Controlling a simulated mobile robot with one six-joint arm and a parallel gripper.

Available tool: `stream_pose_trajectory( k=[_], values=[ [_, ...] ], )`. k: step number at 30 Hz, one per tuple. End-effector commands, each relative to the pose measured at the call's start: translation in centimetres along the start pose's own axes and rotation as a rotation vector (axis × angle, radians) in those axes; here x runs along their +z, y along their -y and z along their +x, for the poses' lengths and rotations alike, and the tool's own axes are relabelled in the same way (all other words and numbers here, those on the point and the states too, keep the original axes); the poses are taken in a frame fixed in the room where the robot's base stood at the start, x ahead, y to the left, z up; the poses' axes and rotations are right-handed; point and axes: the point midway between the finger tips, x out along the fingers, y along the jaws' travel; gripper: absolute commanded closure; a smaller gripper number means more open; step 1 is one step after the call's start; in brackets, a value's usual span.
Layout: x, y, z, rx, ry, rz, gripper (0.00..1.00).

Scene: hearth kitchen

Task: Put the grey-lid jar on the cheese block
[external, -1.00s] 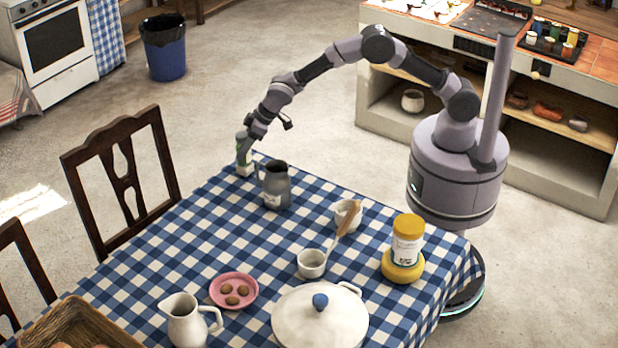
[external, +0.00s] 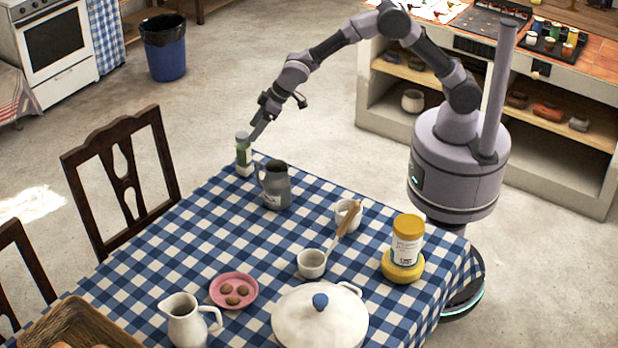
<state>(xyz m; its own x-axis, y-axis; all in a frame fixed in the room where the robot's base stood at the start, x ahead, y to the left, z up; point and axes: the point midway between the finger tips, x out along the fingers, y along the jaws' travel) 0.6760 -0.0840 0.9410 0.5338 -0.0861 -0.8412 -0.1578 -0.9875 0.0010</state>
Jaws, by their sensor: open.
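A small jar with a grey lid and greenish contents (external: 243,157) stands upright at the far left corner of the table. The yellow round cheese block (external: 403,270) lies near the table's right edge. A white-labelled jar with a yellow lid (external: 407,240) stands on top of it. My gripper (external: 256,132) is open and empty, just above and to the right of the grey-lid jar. It appears apart from the jar.
A grey pitcher (external: 276,188) stands close to the grey-lid jar. Two white cups, one (external: 311,264) near a wooden spoon (external: 345,226), a pot (external: 320,318), a pink plate (external: 233,291) and a white jug (external: 186,322) occupy the checked table. Bare cloth lies left of the pitcher.

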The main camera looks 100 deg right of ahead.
Motion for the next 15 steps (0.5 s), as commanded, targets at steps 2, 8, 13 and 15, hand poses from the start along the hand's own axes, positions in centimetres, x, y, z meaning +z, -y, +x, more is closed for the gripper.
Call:
stream_pose_trajectory(
  k=[2, 8, 13, 15],
  values=[
    [-0.2, 0.0, -1.9, 0.0, 0.0, 0.0, 0.32],
    [0.1, 0.3, -5.5, -0.005, -0.001, 0.01, 0.32],
    [4.2, 2.3, -19.1, -0.054, 0.016, 0.1, 0.32],
    [8.4, 3.2, -25.3, -0.088, 0.032, 0.149, 0.32]
  ],
)
